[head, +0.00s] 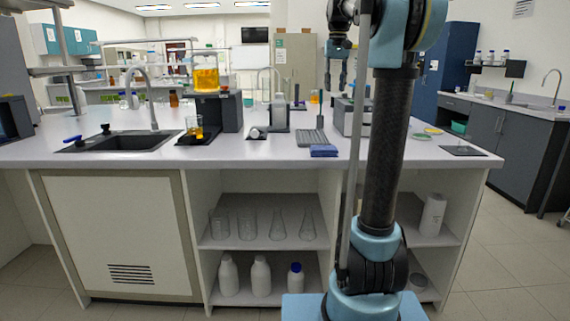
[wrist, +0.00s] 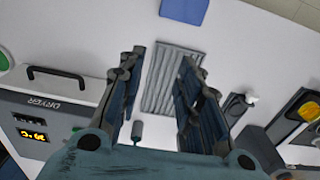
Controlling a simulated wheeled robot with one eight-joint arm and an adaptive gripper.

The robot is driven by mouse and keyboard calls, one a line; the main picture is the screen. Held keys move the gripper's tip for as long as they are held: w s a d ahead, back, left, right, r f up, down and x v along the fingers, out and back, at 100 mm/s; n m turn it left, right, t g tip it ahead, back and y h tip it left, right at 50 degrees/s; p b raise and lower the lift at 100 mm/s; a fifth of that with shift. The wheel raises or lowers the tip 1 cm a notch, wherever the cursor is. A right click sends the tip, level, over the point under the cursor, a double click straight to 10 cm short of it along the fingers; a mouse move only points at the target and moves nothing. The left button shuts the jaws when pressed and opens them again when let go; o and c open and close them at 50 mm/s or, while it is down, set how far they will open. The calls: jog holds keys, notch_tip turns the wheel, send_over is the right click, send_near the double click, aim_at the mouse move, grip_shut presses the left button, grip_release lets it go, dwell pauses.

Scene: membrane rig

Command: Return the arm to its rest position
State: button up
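My arm stands upright at the right of the head view and bends over at the top.
A dryer box (wrist: 38,125) stands left of the gripper in the wrist view. A folded blue cloth (head: 324,151) lies at the bench's front edge. A beaker of orange liquid (head: 206,78) stands on a dark stand. A sink (head: 122,141) with a tall tap is at the left.

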jog(key=s+f+t, duration=0.1)
jog(key=s+f, duration=3.5)
jog(key=f, duration=0.4)
jog(key=shift+s+d+t, duration=0.15)
jog(key=shift+s+t, duration=0.2)
jog(key=shift+t, duration=0.05)
